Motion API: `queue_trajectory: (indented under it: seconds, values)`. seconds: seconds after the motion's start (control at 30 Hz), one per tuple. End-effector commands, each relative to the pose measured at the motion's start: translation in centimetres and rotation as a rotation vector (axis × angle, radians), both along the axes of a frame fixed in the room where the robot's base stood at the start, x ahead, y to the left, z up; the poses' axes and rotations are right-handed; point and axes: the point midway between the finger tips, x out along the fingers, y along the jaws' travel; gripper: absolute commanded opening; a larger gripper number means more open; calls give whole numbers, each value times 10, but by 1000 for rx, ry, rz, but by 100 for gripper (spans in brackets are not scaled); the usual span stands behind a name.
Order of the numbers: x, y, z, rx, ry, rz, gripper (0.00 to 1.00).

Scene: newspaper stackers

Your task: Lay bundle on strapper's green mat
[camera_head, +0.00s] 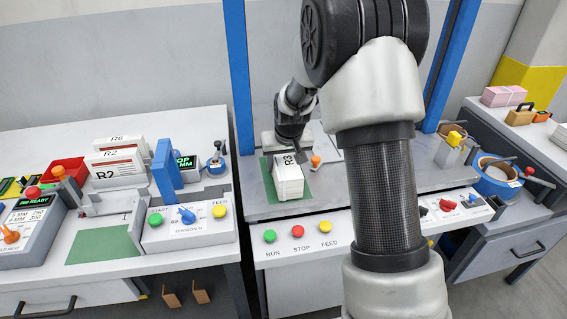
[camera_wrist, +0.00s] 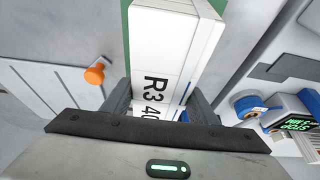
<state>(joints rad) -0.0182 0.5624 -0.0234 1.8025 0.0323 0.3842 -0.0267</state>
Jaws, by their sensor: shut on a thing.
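The bundle is a white block of papers (camera_head: 289,183) marked R3. It sits over a green mat (camera_head: 298,198) on the strapper's grey table, inside the blue frame. My gripper (camera_head: 289,152) is at the bundle's far end, shut on it. In the wrist view the bundle (camera_wrist: 166,55) lies between the two fingers of my gripper (camera_wrist: 158,105), its label facing the camera. A strip of the green mat (camera_wrist: 126,25) shows beside it. I cannot tell whether the bundle's underside touches the mat.
An orange knob (camera_head: 316,161) stands just right of the bundle. RUN, STOP and FEED buttons (camera_head: 298,232) line the front edge. The blue frame post (camera_head: 240,80) rises at left. The left bench holds R2 and R6 bundles (camera_head: 118,170) and another green mat (camera_head: 100,245).

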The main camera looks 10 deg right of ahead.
Motion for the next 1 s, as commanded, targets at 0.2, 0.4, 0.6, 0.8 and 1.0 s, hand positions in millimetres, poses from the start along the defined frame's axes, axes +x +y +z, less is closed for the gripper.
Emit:
queue_trajectory:
  seconds: [0.2, 0.4, 0.6, 0.8, 1.0]
  values:
    - [2, 0, -2, 0, -6, 0, 0]
    - [2, 0, -5, 0, -6, 0, 0]
    - [1, 0, -5, 0, -4, 0, 75]
    - [-1, 0, -9, 0, 5, 0, 75]
    - [-6, 0, 8, 0, -1, 0, 75]
